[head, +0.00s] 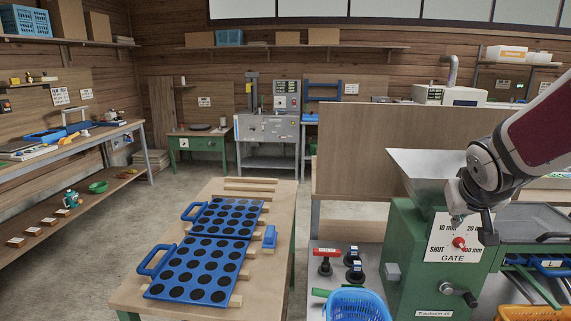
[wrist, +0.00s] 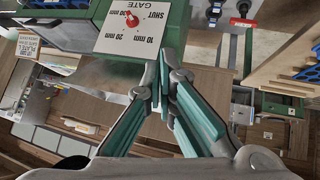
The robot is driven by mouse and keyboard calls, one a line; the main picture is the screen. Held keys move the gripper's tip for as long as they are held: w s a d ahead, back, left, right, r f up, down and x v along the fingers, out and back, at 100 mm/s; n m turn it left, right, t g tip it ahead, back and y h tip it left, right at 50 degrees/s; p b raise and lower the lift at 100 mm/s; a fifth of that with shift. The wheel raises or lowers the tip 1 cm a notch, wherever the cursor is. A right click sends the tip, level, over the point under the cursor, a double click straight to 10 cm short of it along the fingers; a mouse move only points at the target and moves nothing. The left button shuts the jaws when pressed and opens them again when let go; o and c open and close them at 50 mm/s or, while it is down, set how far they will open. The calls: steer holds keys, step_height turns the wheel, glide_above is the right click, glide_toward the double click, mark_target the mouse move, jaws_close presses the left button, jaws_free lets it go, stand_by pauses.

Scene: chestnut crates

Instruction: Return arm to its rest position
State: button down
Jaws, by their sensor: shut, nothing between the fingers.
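My gripper (head: 470,222) is in front of the green grading machine, just above and beside its white gate panel (head: 452,237). My arm reaches in from the right edge of the head view. In the wrist view my gripper (wrist: 165,72) has its teal fingers together, with nothing between them. The red gate knob (head: 459,243) on the panel is close to the gripper in the head view. It also shows in the wrist view (wrist: 132,20), apart from the fingers.
A metal hopper (head: 420,170) tops the green machine (head: 405,240). A blue basket (head: 357,304) stands at its foot, near red and black-handled tools (head: 326,259). A wooden table (head: 225,190) with blue perforated trays (head: 197,268) stands left. Grey floor (head: 90,240) is clear further left.

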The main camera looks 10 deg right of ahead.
steer(key=s+a+n+g+y+p, duration=0.1)
steer(key=s+a+n+g+y, duration=0.2)
steer(key=s+a, duration=1.9)
steer(key=shift+r+y, duration=0.4)
steer(key=shift+y, duration=0.6)
steer(key=shift+s+a, duration=0.1)
